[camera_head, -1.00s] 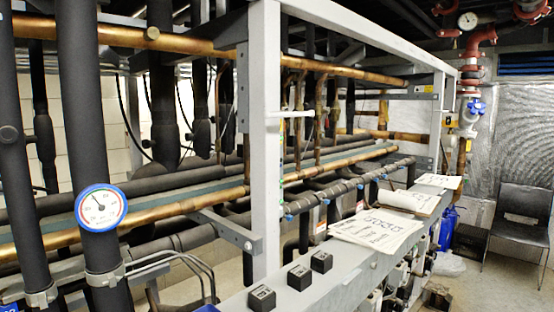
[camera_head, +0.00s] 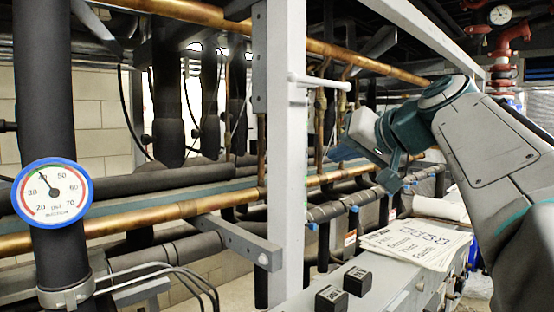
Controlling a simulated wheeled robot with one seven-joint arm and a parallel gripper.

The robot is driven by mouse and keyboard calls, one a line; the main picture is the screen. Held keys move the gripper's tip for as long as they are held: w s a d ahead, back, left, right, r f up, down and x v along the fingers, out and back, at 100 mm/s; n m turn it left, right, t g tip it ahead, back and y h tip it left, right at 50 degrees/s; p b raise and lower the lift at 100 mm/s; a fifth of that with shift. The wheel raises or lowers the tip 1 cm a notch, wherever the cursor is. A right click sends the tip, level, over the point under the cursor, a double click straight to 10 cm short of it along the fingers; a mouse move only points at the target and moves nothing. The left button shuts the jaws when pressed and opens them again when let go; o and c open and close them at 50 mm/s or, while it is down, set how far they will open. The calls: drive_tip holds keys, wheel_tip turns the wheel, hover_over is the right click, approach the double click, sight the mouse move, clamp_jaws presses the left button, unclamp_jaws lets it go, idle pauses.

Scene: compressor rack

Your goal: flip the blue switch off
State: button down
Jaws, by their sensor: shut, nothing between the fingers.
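My arm reaches in from the right in the head view. My gripper (camera_head: 345,150) is shut and empty, held in the air just right of the white upright post, in front of the copper pipes. Its fingertips are small and partly hidden by the hand. I cannot make out a blue switch for certain in this view. Small blue fittings (camera_head: 354,209) sit along the dark pipe below my gripper, but I cannot tell whether any is a switch.
The white post (camera_head: 284,150) with a white side handle (camera_head: 318,82) stands left of my gripper. Papers (camera_head: 418,243) and black blocks (camera_head: 357,281) lie on the grey ledge. A blue-rimmed gauge (camera_head: 52,190) is on the left pipe. Copper pipes run behind.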

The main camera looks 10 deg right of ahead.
drive_tip(key=r, duration=0.2)
drive_tip(key=w+r, duration=0.1)
drive_tip(key=shift+d+t+y, duration=0.35)
drive_tip(key=shift+t+y, duration=0.05)
drive_tip(key=p+x, duration=0.2)
drive_tip(key=x, duration=0.8)
drive_tip(key=shift+f+b, duration=0.35)
drive_tip(key=shift+b, duration=0.55)
drive_tip(key=shift+r+t, duration=0.1)
drive_tip(key=shift+t, duration=0.2)
